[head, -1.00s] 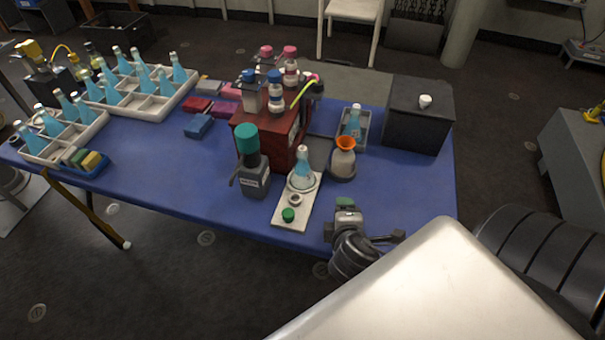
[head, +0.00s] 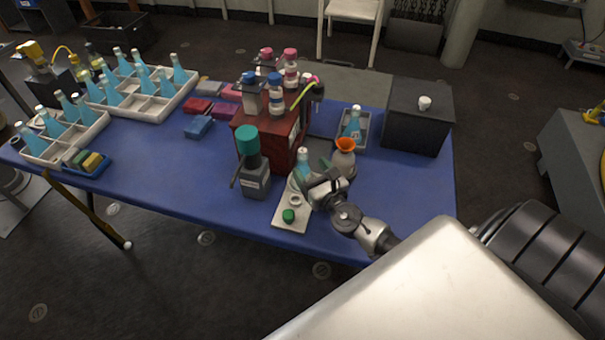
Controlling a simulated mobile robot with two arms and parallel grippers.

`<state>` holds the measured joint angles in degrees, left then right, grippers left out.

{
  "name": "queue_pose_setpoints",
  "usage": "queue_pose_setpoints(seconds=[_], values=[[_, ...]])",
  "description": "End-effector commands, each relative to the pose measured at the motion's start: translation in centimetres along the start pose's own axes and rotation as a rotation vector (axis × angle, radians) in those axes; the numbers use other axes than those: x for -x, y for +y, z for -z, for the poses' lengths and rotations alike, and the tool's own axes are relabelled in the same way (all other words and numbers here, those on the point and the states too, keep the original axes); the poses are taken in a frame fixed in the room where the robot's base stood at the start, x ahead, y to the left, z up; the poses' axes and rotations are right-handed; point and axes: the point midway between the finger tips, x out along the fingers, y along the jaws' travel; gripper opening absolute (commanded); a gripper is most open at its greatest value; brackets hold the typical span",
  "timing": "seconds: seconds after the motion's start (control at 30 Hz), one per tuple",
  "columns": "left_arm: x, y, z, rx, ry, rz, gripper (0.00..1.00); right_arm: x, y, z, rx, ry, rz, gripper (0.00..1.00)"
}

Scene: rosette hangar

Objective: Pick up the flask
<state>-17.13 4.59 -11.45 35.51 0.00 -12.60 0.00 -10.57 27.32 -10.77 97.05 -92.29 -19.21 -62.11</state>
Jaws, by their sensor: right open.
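A flask (head: 303,160) with light blue liquid stands upright on a pale board (head: 282,217) at the front of the blue table. My right gripper (head: 311,182) is open at the flask, its fingers in front of the lower body. The gripper hides much of the flask's base, and I cannot tell whether the fingers touch the glass. A green cap (head: 288,215) and a small white ring (head: 295,200) lie on the same board. My left gripper is out of view.
A grey device with a teal top (head: 247,141) stands left of the board, and a red box (head: 283,139) with bottles is behind. A black box (head: 414,119) stands at back right. Right front table is clear.

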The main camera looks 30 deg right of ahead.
Motion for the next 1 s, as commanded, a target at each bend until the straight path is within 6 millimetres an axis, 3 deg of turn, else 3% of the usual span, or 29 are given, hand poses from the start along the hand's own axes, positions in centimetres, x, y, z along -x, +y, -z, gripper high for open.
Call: queue_pose_setpoints(seconds=[0.4,0.67,1.0], values=[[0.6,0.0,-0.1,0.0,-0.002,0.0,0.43,-5.0,0.5,0.0,-0.003,-0.001,0.001,0.68],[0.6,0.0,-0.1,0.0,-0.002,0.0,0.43,-5.3,0.5,0.1,-0.003,0.0,0.001,0.68],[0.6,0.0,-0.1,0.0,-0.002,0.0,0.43,-5.3,0.5,0.1,-0.004,0.0,0.001,0.19]])
